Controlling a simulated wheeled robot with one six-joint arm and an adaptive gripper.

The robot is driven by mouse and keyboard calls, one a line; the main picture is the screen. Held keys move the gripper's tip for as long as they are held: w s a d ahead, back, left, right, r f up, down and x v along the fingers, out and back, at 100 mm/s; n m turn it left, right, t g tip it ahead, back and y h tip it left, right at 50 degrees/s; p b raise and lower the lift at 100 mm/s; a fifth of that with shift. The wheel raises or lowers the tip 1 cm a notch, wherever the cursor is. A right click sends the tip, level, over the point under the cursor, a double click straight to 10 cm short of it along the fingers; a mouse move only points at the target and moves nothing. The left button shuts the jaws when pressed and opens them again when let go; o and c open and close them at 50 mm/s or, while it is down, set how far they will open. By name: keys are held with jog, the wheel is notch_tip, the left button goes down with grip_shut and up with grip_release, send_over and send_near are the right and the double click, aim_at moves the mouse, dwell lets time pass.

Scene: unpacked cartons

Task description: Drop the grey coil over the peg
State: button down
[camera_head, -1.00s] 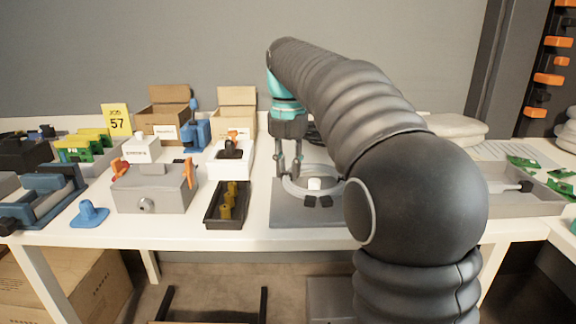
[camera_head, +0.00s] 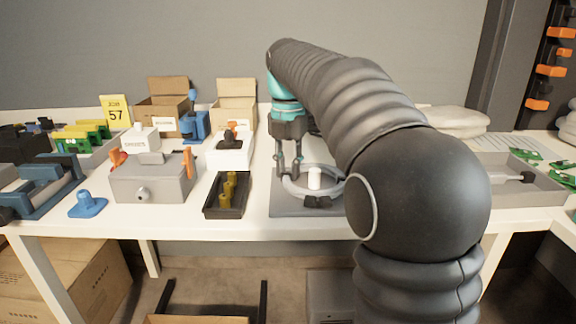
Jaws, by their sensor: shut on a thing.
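The grey coil (camera_head: 287,189) is a pale ring held level over the dark grey base plate (camera_head: 290,209). The white peg (camera_head: 315,179) stands up from this plate and shows inside the coil's opening, with its top above the coil's near rim. Black blocks (camera_head: 318,202) at the peg's foot are partly covered by the coil's near side. My gripper (camera_head: 288,172) points down and is shut on the coil's left side. The coil's right end is hidden behind my arm. I cannot tell whether the coil touches the blocks.
A black tray with yellow-brown pegs (camera_head: 228,203) lies left of the plate. A grey box with orange clips (camera_head: 152,183), a white box (camera_head: 231,155) and a blue part (camera_head: 87,205) stand further left. A grey tray (camera_head: 520,190) is at right. Cartons (camera_head: 237,100) stand behind.

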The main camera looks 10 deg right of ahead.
jog(key=shift+f, duration=0.25)
jog(key=c, duration=0.9)
grip_release()
notch_tip(320, 180, up, 12)
